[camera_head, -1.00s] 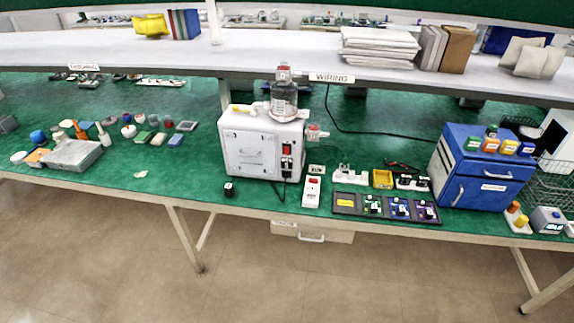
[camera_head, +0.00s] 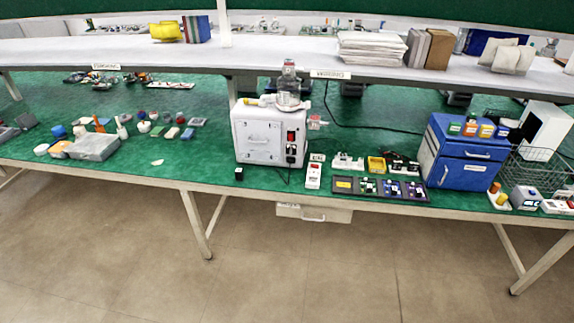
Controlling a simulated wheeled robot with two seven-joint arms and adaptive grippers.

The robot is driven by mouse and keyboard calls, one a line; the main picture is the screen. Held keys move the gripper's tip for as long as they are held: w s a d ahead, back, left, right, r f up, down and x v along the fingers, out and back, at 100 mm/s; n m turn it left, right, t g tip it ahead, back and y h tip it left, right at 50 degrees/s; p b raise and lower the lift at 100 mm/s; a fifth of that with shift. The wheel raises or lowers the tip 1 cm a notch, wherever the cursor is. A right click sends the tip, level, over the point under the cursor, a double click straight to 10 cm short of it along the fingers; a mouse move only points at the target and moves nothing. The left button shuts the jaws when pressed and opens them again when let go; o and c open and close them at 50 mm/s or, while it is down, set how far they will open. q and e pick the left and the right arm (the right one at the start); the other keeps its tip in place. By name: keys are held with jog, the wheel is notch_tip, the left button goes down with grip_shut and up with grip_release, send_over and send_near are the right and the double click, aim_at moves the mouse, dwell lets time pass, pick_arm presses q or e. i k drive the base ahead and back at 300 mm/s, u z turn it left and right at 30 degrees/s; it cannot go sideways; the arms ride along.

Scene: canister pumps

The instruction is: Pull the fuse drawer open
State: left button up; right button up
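A pale drawer (camera_head: 314,213) hangs under the front edge of the green-topped bench (camera_head: 140,176), below the white pump machine (camera_head: 262,138). It has a handle and a small label too small to read, and it looks shut. A blue cabinet (camera_head: 466,152) on the bench at right also has a drawer front with a handle and a label, and it looks closed. I cannot tell from the labels which one is the fuse drawer. Neither of my grippers is in view.
A dark tray (camera_head: 343,184) with small modules sits at the bench's front edge. A wire basket (camera_head: 540,170) stands at right. Bench legs (camera_head: 196,225) stand at left and right below. The tan floor (camera_head: 330,270) in front is clear.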

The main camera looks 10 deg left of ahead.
aim_at(291, 149)
jog(key=u, duration=0.5)
jog(key=i, duration=0.35)
jog(key=u, duration=0.35)
